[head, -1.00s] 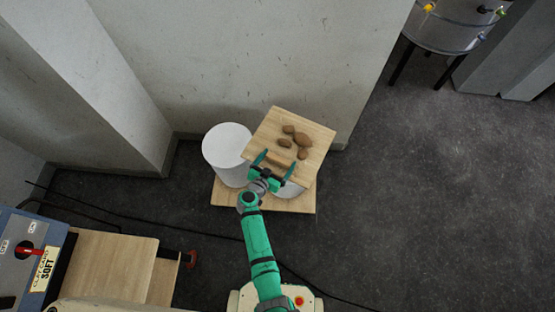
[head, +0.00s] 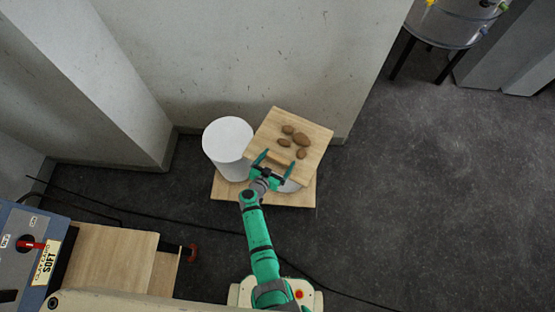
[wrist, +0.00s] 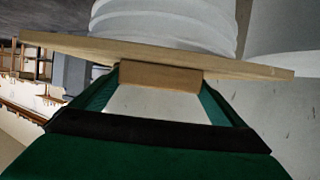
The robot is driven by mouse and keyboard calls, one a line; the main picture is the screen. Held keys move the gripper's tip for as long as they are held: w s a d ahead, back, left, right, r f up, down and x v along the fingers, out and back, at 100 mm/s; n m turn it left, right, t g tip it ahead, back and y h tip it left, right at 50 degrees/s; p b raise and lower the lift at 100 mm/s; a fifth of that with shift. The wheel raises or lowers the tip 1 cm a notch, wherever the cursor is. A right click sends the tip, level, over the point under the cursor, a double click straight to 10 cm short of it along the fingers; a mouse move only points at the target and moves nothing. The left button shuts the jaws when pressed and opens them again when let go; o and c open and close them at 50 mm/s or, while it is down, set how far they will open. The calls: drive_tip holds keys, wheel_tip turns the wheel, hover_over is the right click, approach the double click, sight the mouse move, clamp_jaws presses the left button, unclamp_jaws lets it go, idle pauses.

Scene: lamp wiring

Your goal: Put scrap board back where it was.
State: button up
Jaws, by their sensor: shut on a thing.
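The scrap board is a square, light wooden board (head: 265,130) with several brown lumps (head: 301,139) on its top. It is above a wooden base board (head: 232,191), turned at an angle to it. My gripper (head: 272,168) is at the board's near edge, shut on a small wooden block (wrist: 160,76) at that edge. In the wrist view the board (wrist: 75,46) shows nearly edge-on, slightly tilted in the picture. A white round thing (head: 290,186) shows partly under the board; whether they touch I cannot tell.
A white cylinder (head: 228,140) stands close to the board's left side. The wall (head: 250,60) is right behind. A wooden bench (head: 112,262) and a blue-grey box (head: 25,250) are at lower left. A dark cable (head: 150,222) crosses the floor. Floor to the right is clear.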

drive_tip(key=shift+f, duration=0.35)
idle(0.4)
drive_tip(key=o, duration=1.2)
drive_tip(key=shift+f, duration=0.15)
drive_tip(key=v, duration=1.1)
drive_tip(key=shift+w, duration=0.15)
drive_tip(key=s+d+r+n+t+y, duration=0.1)
drive_tip(key=s+d+r, duration=0.1)
drive_tip(key=s+r, duration=0.7)
drive_tip(key=s+d+r+n+t+y, duration=0.1)
drive_tip(key=s+d+r+n+y, duration=0.1)
drive_tip(key=s+r, duration=0.8)
drive_tip(key=s+d+r+n+y, duration=0.1)
drive_tip(key=s+d+r, duration=0.3)
drive_tip(key=s+r, duration=0.5)
wheel_tip(320, 180, up, 5)
drive_tip(key=shift+s+f+t+y, duration=0.15)
drive_tip(key=shift+f+t+y, duration=0.1)
drive_tip(key=shift+t+y, duration=0.2)
